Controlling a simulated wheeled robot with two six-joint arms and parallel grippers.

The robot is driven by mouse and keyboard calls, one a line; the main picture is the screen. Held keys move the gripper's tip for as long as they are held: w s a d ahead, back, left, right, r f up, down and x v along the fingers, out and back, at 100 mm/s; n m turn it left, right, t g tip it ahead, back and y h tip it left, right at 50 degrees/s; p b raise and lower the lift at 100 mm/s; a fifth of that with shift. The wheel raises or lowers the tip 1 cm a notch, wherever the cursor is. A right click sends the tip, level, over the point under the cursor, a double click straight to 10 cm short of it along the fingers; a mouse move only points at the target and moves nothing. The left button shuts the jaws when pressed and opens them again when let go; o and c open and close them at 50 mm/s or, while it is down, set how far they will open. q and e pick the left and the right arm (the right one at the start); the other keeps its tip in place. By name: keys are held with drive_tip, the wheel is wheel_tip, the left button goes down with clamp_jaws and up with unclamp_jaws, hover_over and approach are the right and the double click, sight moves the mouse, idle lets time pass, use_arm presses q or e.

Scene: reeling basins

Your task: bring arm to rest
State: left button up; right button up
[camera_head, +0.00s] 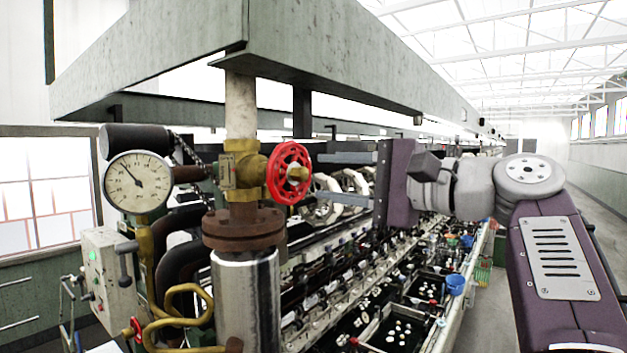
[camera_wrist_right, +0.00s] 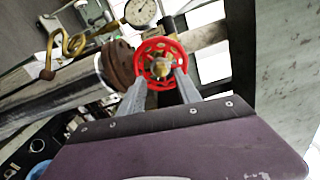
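A red handwheel (camera_head: 289,173) sits on a brass valve (camera_head: 246,172) on the vertical pipe, left of centre in the head view. My right gripper (camera_head: 320,177) reaches in from the right, its fingers pointing left toward the wheel. In the right wrist view the red handwheel (camera_wrist_right: 157,44) lies beyond the fingertips of my right gripper (camera_wrist_right: 160,79). The two fingers are spread apart with nothing held between them. Whether a fingertip touches the wheel rim, I cannot tell. My left gripper is in neither view.
A round pressure gauge (camera_head: 137,182) and a grey control box (camera_head: 108,270) stand left of the pipe. Rows of reeling basins (camera_head: 400,325) run back below my right arm. A large grey overhead duct (camera_head: 330,50) spans above. An open aisle (camera_head: 600,230) lies at the right.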

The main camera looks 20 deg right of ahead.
drive_tip(key=shift+v, duration=1.2)
drive_tip(key=shift+w+a, duration=0.1)
drive_tip(key=shift+w, duration=0.05)
